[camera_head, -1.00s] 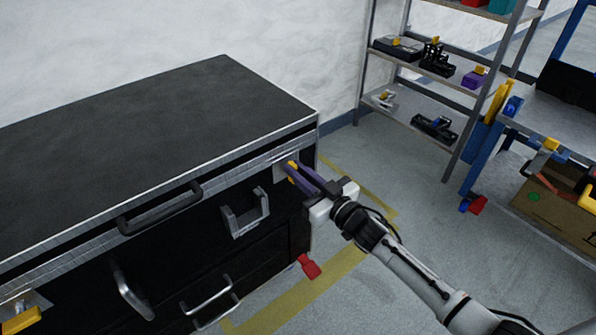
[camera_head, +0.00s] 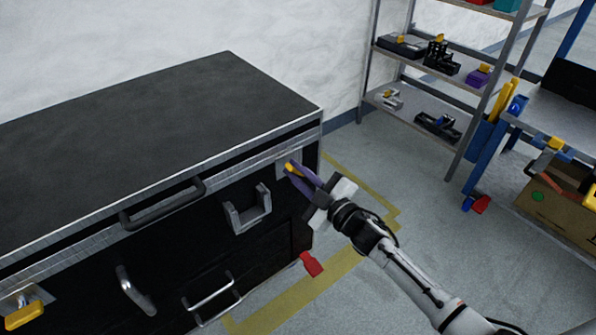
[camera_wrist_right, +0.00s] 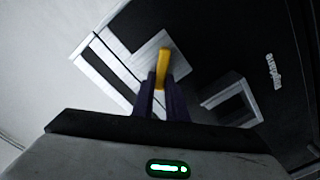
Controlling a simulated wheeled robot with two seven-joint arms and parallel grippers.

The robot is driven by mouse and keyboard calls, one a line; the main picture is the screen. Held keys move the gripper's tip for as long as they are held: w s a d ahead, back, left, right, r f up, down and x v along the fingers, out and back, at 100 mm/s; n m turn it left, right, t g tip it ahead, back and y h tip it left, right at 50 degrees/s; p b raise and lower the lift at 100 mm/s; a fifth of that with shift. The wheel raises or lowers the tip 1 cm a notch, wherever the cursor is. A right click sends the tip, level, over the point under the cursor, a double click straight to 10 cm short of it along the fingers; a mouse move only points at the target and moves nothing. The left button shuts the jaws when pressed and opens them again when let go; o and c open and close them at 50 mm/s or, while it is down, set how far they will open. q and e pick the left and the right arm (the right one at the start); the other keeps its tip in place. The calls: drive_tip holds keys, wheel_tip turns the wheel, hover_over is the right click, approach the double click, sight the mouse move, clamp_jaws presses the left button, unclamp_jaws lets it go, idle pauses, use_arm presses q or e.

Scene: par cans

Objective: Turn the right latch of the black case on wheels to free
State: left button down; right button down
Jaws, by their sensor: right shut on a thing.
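The black case on wheels (camera_head: 150,130) stands along the wall at the left, with metal edge strips. Its right latch (camera_head: 289,166) is a yellow lever on a light metal plate near the front's upper right corner. My right gripper (camera_head: 298,174), with purple fingers, is shut on that lever and hides part of it. In the right wrist view the yellow lever (camera_wrist_right: 163,62) stands up from between the fingers (camera_wrist_right: 161,95), against its plate. The left latch (camera_head: 25,313), also yellow, shows at the lower left. My left gripper is not in view.
A black handle (camera_head: 163,208), a metal bracket (camera_head: 247,210) and metal drawer handles (camera_head: 212,292) stick out of the case front. A red caster part (camera_head: 311,264) shows at its lower right. Shelves (camera_head: 425,110) and a blue-framed bench (camera_head: 545,120) stand right. Floor between is clear.

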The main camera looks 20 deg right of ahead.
drive_tip(key=n, duration=0.2)
drive_tip(key=n+b, duration=0.1)
drive_tip(key=f+n, duration=0.1)
drive_tip(key=n, duration=0.1)
drive_tip(key=shift+s+a+n+b, duration=0.15)
drive_tip(key=shift+a+n+b, duration=0.1)
drive_tip(key=shift+n+b, duration=0.05)
drive_tip(key=shift+f+n+b, duration=0.15)
drive_tip(key=shift+n+b, duration=0.25)
drive_tip(key=shift+n, duration=0.7)
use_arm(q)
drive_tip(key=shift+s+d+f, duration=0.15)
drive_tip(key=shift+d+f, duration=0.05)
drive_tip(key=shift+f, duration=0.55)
use_arm(e)
drive_tip(key=shift+f+n, duration=0.1)
drive_tip(key=shift+n, duration=0.6)
use_arm(q)
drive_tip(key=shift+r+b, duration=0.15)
drive_tip(key=shift+b, duration=0.15)
use_arm(e)
drive_tip(key=c, duration=1.8)
unclamp_jaws()
drive_tip(key=shift+o, duration=0.2)
use_arm(q)
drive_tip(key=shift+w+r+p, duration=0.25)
drive_tip(key=shift+p, duration=0.35)
use_arm(e)
drive_tip(key=v, duration=1)
drive_tip(key=shift+s, duration=0.15)
